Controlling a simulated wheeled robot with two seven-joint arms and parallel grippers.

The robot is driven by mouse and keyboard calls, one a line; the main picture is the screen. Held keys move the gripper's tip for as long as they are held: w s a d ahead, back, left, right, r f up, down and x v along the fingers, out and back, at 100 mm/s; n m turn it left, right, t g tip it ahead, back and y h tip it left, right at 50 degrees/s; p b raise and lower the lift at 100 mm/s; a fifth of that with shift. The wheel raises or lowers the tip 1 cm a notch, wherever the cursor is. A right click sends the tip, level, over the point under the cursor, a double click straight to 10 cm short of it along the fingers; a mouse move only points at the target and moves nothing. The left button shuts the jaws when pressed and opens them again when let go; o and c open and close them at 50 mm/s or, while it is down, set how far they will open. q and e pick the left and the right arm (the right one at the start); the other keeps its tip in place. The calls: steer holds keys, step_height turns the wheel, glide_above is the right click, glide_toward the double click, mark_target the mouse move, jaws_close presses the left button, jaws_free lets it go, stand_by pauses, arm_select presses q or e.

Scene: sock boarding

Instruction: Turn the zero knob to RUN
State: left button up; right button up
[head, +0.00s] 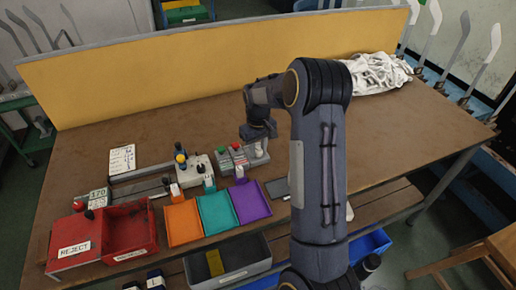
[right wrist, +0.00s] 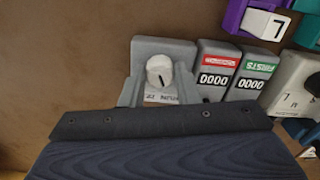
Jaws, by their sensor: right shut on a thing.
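The zero knob (right wrist: 160,70) is a round white knob with a short dark mark, on a grey box (right wrist: 180,48) in the right wrist view. Small lettering below it is too small to read surely. My right gripper (right wrist: 159,80) has one finger on each side of the knob and is shut on it. In the head view my right gripper (head: 259,135) is over the right end of the counter row, and the knob is hidden there. My left gripper is not in view.
A red-labelled counter (right wrist: 215,75) and a green-labelled counter (right wrist: 250,80), both showing 0000, stand beside the knob box. Orange (head: 183,222), teal (head: 214,213) and purple (head: 249,201) trays and a red reject bin (head: 129,229) lie along the front. White socks (head: 378,74) are piled at back right.

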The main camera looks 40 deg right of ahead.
mark_target(258, 151)
steer(key=shift+n, duration=2)
steer(key=o, duration=1)
steer(key=shift+c, duration=0.2)
steer(key=shift+r, duration=3.95)
